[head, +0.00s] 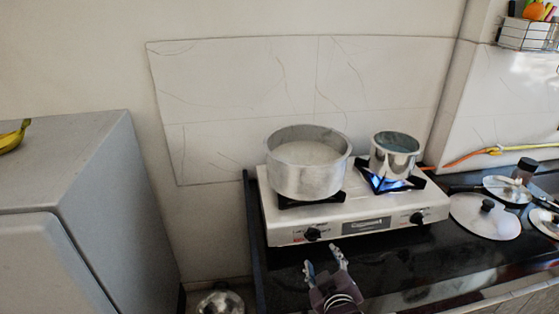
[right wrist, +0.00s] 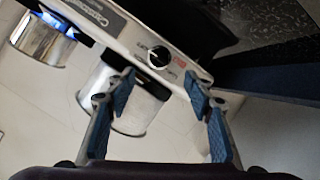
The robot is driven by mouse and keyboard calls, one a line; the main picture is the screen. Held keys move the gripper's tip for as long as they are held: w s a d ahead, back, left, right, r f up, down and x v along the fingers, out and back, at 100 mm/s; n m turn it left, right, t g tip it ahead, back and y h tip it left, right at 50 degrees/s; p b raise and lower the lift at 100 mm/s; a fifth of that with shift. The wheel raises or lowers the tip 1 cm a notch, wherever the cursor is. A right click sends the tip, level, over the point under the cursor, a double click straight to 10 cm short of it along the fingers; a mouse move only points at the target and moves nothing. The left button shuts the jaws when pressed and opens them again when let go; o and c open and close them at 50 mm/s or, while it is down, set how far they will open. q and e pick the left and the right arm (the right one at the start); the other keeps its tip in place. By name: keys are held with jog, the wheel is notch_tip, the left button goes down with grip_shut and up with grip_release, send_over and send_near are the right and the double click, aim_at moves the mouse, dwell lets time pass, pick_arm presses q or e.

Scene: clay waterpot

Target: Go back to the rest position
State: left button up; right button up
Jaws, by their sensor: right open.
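My right gripper (head: 323,258) is open and empty, just in front of the stove's front panel in the head view. In the right wrist view its two blue-padded fingers (right wrist: 160,80) are spread apart with nothing between the tips. The white two-burner stove (head: 345,229) stands just beyond the fingertips, and its black knob (right wrist: 159,56) shows near them in the right wrist view. My left gripper is not in view.
A large aluminium pot (head: 300,180) and a small steel pot (head: 394,160) over a blue flame stand on the stove. Lids (head: 478,222) lie right on the black counter (head: 385,269). A grey fridge (head: 80,165) stands left. A shiny round vessel (head: 220,303) sits low.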

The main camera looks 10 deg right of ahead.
jog(key=s+d+f+m+g+y, duration=0.15)
jog(key=s+f+g, duration=0.3)
jog(key=s, duration=1.05)
jog(key=s+d+f+m+g, duration=0.15)
jog(key=s+f+g, duration=0.3)
jog(key=s, duration=0.95)
notch_tip(320, 180, down, 27)
jog(key=s+g, duration=0.2)
jog(key=s+d+f+g+b, duration=0.1)
jog(key=s+d+f, duration=0.1)
jog(key=s+f, duration=1.4)
jog(key=shift+s+f, duration=0.35)
jog(key=shift+s, duration=0.3)
